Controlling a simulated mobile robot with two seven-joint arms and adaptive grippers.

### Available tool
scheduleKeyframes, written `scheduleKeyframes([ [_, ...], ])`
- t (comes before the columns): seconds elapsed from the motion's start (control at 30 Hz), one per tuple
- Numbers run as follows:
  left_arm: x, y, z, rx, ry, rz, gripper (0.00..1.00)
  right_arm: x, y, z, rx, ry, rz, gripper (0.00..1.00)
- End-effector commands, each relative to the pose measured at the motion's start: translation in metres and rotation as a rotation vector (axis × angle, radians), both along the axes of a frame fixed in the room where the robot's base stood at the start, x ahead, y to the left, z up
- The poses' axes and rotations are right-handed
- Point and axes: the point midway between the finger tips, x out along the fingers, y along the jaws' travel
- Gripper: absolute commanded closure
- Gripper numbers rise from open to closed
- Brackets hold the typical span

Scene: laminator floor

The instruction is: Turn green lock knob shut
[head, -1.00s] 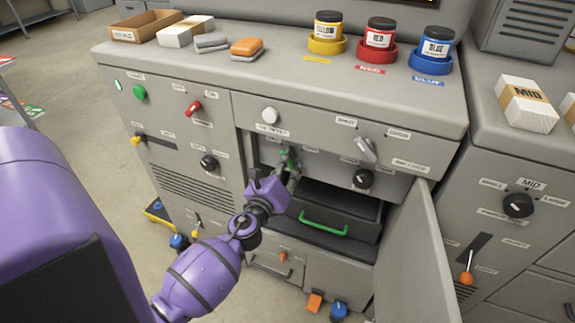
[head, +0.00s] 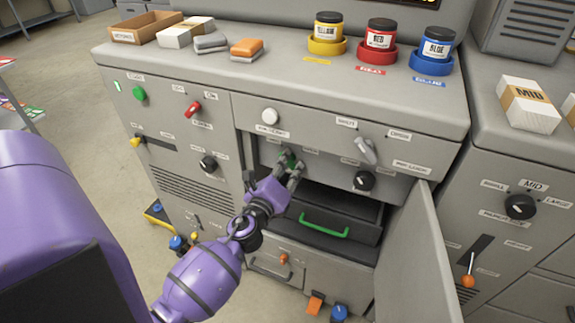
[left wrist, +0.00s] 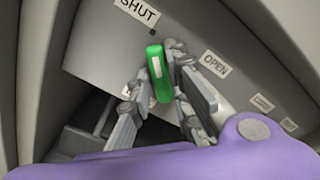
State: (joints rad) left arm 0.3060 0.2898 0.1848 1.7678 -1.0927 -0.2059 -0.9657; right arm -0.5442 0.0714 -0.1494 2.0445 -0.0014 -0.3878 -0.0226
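The green lock knob (left wrist: 160,74) is a bar-shaped handle with a white mark. It sits on a grey panel between a SHUT label (left wrist: 137,11) and an OPEN label (left wrist: 214,65). Its marked end points up, between the two labels. My left gripper (left wrist: 159,80) has a finger close against each side of the knob and appears to grip it. In the head view the left gripper (head: 289,167) reaches into the recess of the grey machine, and its fingers partly hide the knob (head: 290,159). My right gripper is not in view.
An open grey door (head: 415,262) stands right of the recess. Below my gripper is a dark drawer with a green handle (head: 323,226). A black knob (head: 364,181) is to the right. Yellow, red and blue jars stand on the top.

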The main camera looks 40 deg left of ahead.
Motion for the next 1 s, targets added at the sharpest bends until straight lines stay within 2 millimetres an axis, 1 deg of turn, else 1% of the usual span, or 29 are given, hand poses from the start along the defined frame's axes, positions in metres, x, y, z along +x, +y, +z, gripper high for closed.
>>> scheduleKeyframes([
  [0.03, 0.000, -0.001, 0.000, -0.005, -0.001, -0.002, 0.77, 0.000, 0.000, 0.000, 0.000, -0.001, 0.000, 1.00],
  [0.13, 0.000, -0.001, 0.000, -0.004, -0.001, -0.001, 0.64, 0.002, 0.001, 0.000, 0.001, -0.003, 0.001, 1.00],
  [0.43, -0.001, 0.000, 0.000, -0.001, 0.000, 0.000, 0.64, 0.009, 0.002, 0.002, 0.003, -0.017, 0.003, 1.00],
  [0.57, -0.009, -0.002, 0.000, -0.002, 0.000, 0.000, 0.64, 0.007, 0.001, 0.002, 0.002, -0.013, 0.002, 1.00],
  [0.67, -0.025, -0.006, -0.001, -0.003, 0.001, 0.001, 0.64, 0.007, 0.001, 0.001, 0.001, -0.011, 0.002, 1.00],
  [0.9, -0.076, -0.018, -0.001, -0.005, 0.002, 0.003, 0.64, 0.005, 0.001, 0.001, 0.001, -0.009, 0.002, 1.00],
  [1.0, -0.094, -0.022, -0.001, -0.004, 0.000, 0.003, 0.64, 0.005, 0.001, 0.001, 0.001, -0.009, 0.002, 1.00],
])
